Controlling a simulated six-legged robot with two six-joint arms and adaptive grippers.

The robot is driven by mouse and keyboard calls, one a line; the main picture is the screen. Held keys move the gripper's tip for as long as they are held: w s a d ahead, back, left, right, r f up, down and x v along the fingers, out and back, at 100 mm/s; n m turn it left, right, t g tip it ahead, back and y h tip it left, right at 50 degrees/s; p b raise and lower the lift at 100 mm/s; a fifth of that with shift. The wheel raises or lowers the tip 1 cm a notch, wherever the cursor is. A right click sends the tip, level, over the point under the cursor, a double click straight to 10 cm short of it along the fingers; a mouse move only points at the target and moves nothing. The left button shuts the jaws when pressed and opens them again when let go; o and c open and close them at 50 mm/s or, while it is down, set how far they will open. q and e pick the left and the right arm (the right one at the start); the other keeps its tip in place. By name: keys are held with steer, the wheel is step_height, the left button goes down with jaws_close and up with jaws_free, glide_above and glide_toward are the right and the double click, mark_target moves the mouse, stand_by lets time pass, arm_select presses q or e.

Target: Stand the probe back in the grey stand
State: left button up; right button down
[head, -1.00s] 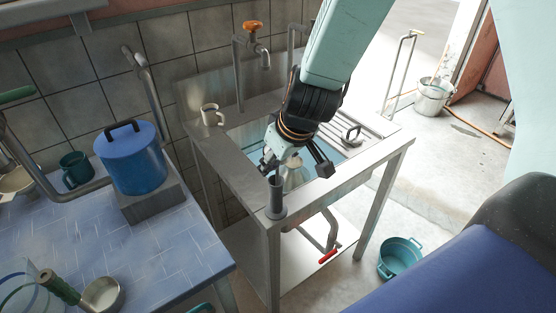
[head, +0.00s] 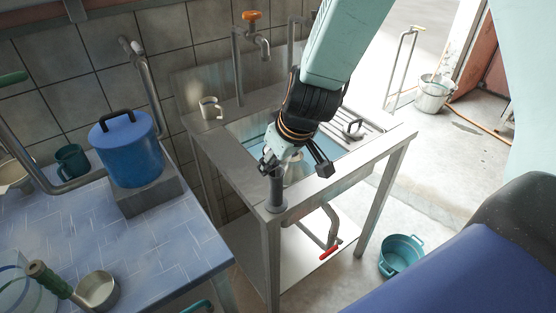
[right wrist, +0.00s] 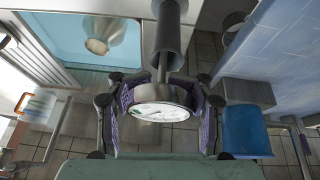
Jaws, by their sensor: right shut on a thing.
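My right gripper (head: 270,168) is shut on the probe, low over the front corner of the sink table. In the right wrist view the probe (right wrist: 160,113) is a round dial with a white face, clasped between the two fingers (right wrist: 160,103). Its stem points away from the camera, toward the grey stand (right wrist: 173,50). In the head view the stand (head: 276,195) is an upright grey tube at the table corner, directly below the gripper. The gripper hides the tube's mouth, and I cannot tell how far the stem is inside. My left gripper is out of view.
The steel sink table (head: 230,172) has a basin holding a metal vessel (right wrist: 98,40). A pale mug (head: 210,108) stands at its back left, below an orange-handled tap (head: 252,18). A blue pot (head: 128,150) stands on the tiled table (head: 185,240). A teal tub (head: 402,255) is on the floor.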

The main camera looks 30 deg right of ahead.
steer(key=shift+c, duration=2.2)
jaws_free()
steer(key=shift+r, duration=0.1)
